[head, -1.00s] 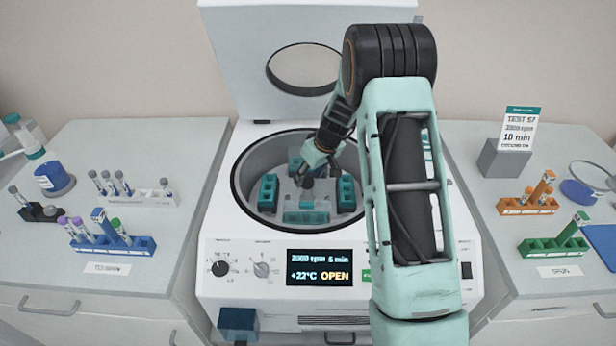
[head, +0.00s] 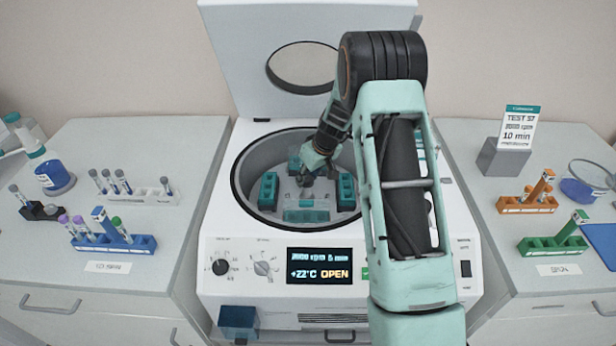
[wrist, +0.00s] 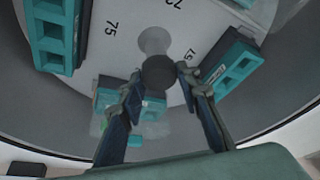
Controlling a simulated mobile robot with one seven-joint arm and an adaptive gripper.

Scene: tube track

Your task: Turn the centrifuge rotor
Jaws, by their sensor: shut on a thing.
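The centrifuge (head: 450,255) stands open in the middle, its lid (head: 235,60) raised behind. Its rotor sits in the round bowl, with teal buckets at the left (head: 268,190), right (head: 346,192) and front (head: 306,216); a back one is partly hidden by my arm. My gripper (head: 306,181) reaches down to the rotor's centre. In the wrist view, the fingers of my gripper (wrist: 160,84) are shut on the dark round knob (wrist: 158,71) of the rotor. The pale rotor plate (wrist: 112,62) shows numbers such as 75 beside the buckets.
The display (head: 319,267) reads OPEN. A blue tube rack (head: 145,242) and a white rack (head: 150,198) stand on the left bench. Orange (head: 515,206) and green (head: 540,247) racks stand on the right bench. The bowl rim (head: 238,190) surrounds the rotor closely.

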